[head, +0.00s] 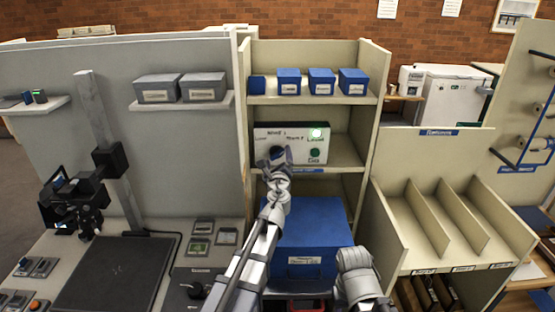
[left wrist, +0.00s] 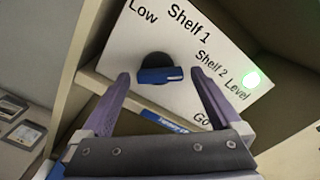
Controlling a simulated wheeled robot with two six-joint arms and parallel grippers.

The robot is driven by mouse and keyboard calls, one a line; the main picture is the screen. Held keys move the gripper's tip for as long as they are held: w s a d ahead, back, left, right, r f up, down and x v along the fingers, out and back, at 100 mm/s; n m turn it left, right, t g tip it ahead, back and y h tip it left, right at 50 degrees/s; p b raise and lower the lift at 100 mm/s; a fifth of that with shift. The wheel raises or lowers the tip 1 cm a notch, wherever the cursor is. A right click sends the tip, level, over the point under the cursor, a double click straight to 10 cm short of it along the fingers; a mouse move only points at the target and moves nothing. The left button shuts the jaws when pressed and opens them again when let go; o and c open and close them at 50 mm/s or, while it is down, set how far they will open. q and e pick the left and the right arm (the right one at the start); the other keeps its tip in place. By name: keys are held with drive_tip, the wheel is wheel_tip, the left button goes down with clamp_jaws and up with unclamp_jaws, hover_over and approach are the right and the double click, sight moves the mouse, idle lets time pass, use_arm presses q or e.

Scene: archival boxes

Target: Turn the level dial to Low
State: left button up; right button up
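The white dial panel (head: 264,134) stands on the middle shelf in the head view. In the left wrist view the panel (left wrist: 185,50) shows tilted, with the labels Low, Shelf 1, Shelf 2, Level and Go. The level dial (left wrist: 160,75) is a black knob with a blue bar across it. The bar's right end lies towards the Shelf 2 side, away from Low. My left gripper (left wrist: 161,76) is open, one finger on each side of the dial, with gaps visible. In the head view my left gripper (head: 277,158) partly covers the dial.
A lit green lamp (head: 316,132) and a green Go button (head: 314,153) are on the panel's right side. A large blue box (head: 310,228) stands below. Small blue boxes (head: 321,80) line the top shelf. Shelf side walls flank the panel.

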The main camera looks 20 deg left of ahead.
use_arm(q)
drive_tip(key=c, duration=1.2)
drive_tip(key=shift+n, duration=0.3)
drive_tip(key=n, duration=0.4)
drive_tip(key=shift+n, duration=0.4)
drive_tip(key=n, duration=0.4)
drive_tip(key=shift+s+a, duration=0.1)
drive_tip(key=shift+a, duration=0.05)
drive_tip(key=n, duration=0.5)
drive_tip(key=shift+n, duration=0.4)
drive_tip(key=shift+a+n, duration=0.1)
drive_tip(key=shift+n, duration=2.2)
